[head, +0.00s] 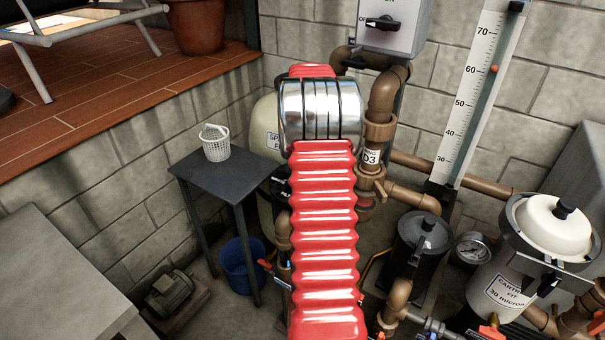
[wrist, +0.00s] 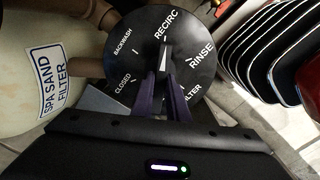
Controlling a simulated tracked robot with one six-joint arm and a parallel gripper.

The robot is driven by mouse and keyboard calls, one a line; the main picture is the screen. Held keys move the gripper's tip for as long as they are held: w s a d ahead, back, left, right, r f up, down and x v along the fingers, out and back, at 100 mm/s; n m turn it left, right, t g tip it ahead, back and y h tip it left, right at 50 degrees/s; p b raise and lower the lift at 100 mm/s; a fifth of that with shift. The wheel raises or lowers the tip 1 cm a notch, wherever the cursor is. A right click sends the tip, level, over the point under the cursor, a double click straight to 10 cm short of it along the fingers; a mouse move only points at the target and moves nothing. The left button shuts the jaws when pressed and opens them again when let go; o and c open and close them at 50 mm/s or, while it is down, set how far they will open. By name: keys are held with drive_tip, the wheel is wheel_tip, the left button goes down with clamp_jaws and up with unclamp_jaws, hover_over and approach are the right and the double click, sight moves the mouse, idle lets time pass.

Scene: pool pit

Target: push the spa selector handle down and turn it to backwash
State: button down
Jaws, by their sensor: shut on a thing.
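In the wrist view the spa selector shows as a round black dial plate (wrist: 126,66) with white labels. BACKWASH is at its upper left, RECIRC at the top, RINSE at the right, FILTER at the lower right and CLOSED at the lower left. My gripper (wrist: 166,80) reaches over the dial with its dark purple fingers shut on the selector handle (wrist: 165,54). The handle's pale pointed end shows beyond the fingers and points about at RECIRC. The rest of the handle is hidden by the fingers. In the head view my red-sleeved arm hides the gripper and most of the selector.
The cream spa sand filter tank (wrist: 40,85) is left of the dial. In the head view, a small dark table (head: 222,177) with a white basket (head: 215,143) stands left of my arm. Brown pipes (head: 386,95) and a cartridge filter (head: 505,255) are to the right.

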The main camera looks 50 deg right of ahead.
drive_tip(key=shift+f, duration=0.2)
drive_tip(key=n, duration=0.5)
drive_tip(key=shift+n, duration=0.4)
drive_tip(key=n, duration=0.6)
drive_tip(key=c, duration=1.6)
unclamp_jaws()
drive_tip(key=shift+r, duration=3.5)
